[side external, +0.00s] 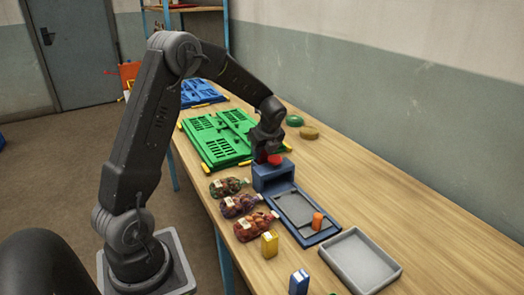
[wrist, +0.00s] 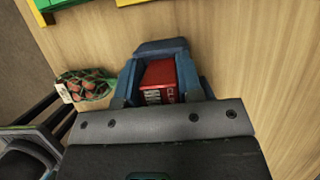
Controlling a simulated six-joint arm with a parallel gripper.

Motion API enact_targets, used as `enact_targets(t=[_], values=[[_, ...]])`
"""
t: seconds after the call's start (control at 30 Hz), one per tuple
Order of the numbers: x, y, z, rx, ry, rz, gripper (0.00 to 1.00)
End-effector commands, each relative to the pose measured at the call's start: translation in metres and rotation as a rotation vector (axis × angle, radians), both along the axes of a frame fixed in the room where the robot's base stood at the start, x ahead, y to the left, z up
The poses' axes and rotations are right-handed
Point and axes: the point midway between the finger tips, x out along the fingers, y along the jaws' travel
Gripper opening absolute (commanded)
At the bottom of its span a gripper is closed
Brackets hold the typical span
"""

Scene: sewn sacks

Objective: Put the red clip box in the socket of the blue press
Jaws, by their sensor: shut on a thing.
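The red clip box (side external: 275,159) is held in my gripper (side external: 269,152), just over the top of the blue press (side external: 272,180). In the wrist view the red clip box (wrist: 160,80) shows its white lettering, with blue parts of the press (wrist: 161,48) behind it. My gripper is shut on the box and points down. The socket is hidden by the box and gripper, and I cannot tell whether the box is inside it or only above it.
Several net sacks (side external: 254,226) lie left of the press. Green folded crates (side external: 216,137) lie behind. The table's right side is mostly clear.

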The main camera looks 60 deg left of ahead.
Motion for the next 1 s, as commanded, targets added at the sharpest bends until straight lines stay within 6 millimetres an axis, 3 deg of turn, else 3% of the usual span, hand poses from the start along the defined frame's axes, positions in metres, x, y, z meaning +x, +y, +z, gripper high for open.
enact_targets(t=[0.27, 0.3, 0.57, 0.83, 1.0], values=[[0.000, 0.000, -0.002, 0.000, 0.000, 0.000, 0.11], [0.000, 0.000, -0.003, 0.000, 0.000, 0.000, 0.34], [0.000, 0.000, -0.002, 0.000, 0.000, 0.000, 0.59], [0.000, 0.000, 0.000, 0.001, -0.001, 0.000, 0.59], [0.001, -0.006, 0.017, 0.002, -0.003, -0.002, 0.59]])
